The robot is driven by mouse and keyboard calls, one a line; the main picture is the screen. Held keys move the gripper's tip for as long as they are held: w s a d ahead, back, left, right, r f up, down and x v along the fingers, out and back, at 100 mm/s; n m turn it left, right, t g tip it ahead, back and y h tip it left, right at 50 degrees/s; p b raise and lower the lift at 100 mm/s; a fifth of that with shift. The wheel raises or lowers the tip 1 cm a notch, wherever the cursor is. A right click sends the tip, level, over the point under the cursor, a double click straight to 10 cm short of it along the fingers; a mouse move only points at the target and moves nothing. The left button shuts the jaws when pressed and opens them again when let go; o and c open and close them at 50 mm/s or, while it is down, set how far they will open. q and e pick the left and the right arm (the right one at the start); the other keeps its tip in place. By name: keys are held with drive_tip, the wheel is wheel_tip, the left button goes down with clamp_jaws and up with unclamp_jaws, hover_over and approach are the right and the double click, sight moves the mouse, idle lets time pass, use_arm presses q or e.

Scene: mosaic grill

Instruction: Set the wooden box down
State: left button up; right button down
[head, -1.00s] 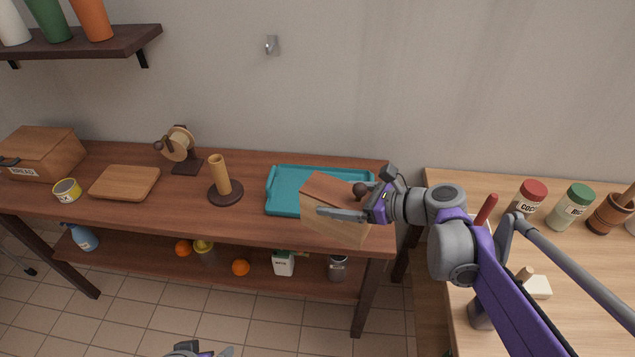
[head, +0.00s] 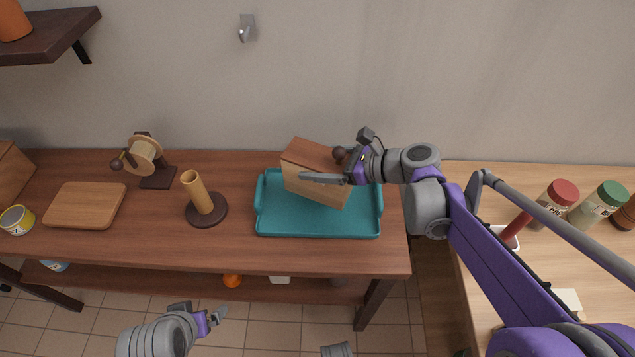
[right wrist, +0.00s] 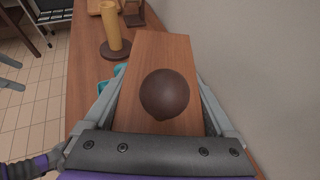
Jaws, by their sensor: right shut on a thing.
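The wooden box (head: 316,188), with a reddish-brown top and a dark round knob, is over the teal tray (head: 270,224) on the brown table. Whether its underside touches the tray cannot be told. My right gripper (head: 325,174) is shut on the box across its sides. In the right wrist view, the fingers of the gripper (right wrist: 160,108) flank the box top (right wrist: 165,50) and its knob (right wrist: 165,94). My left gripper (head: 212,318) is low in front of the table, away from the box; its finger opening is unclear.
A paper-towel-like wooden post (head: 200,198) stands left of the tray. A cutting board (head: 86,206), a spool stand (head: 145,158) and a can (head: 16,220) are further left. A counter with jars (head: 556,200) is at the right.

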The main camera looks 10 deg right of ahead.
drive_tip(key=shift+f, duration=0.8)
drive_tip(key=shift+f+b, duration=0.55)
drive_tip(key=shift+f, duration=1.65)
drive_tip(key=shift+f, duration=0.15)
unclamp_jaws()
